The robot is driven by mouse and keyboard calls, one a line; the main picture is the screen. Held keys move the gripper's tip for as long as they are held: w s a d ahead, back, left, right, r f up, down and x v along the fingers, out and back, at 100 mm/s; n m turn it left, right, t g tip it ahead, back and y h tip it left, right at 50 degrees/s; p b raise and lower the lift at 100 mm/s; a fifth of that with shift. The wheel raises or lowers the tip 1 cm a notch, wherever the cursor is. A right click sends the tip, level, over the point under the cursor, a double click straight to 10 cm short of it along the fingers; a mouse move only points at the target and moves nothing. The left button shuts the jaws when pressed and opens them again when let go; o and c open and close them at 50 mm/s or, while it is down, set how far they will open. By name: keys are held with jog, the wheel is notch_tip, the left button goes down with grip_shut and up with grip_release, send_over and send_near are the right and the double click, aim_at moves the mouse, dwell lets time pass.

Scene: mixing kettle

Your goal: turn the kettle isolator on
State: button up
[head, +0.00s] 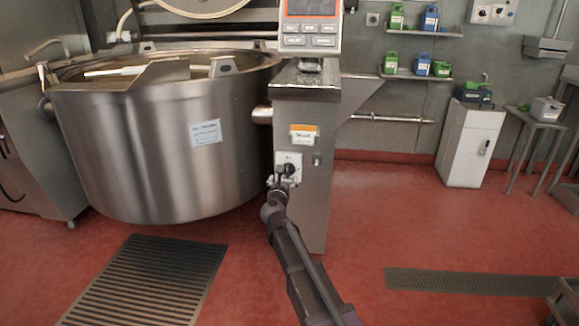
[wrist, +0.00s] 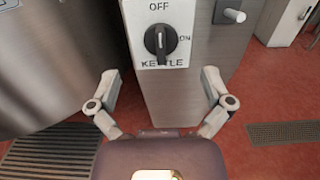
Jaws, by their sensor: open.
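The kettle isolator is a black rotary knob (wrist: 159,41) on a white plate marked OFF at the top, ON at the right and KETTLE below. The knob's grip stands upright, toward OFF. In the head view the isolator plate (head: 291,159) is on the front of the steel column, partly hidden by my gripper. My gripper (wrist: 159,76) is open and empty, its fingers spread wide to either side, below the knob in the wrist view and apart from it. In the head view my gripper (head: 281,182) is just in front of the plate.
The large steel kettle (head: 120,150) stands left of the column (head: 312,215). A small handle or switch (wrist: 233,15) sticks out to the right of the isolator. A control panel (head: 310,28) is above. Red floor is open to the right, with drain grates.

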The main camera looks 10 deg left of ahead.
aim_at(287, 167)
jog(key=shift+w, duration=3.9)
jog(key=shift+d, duration=0.1)
jog(key=shift+w+d, duration=0.1)
jog(key=shift+w, duration=0.5)
grip_shut()
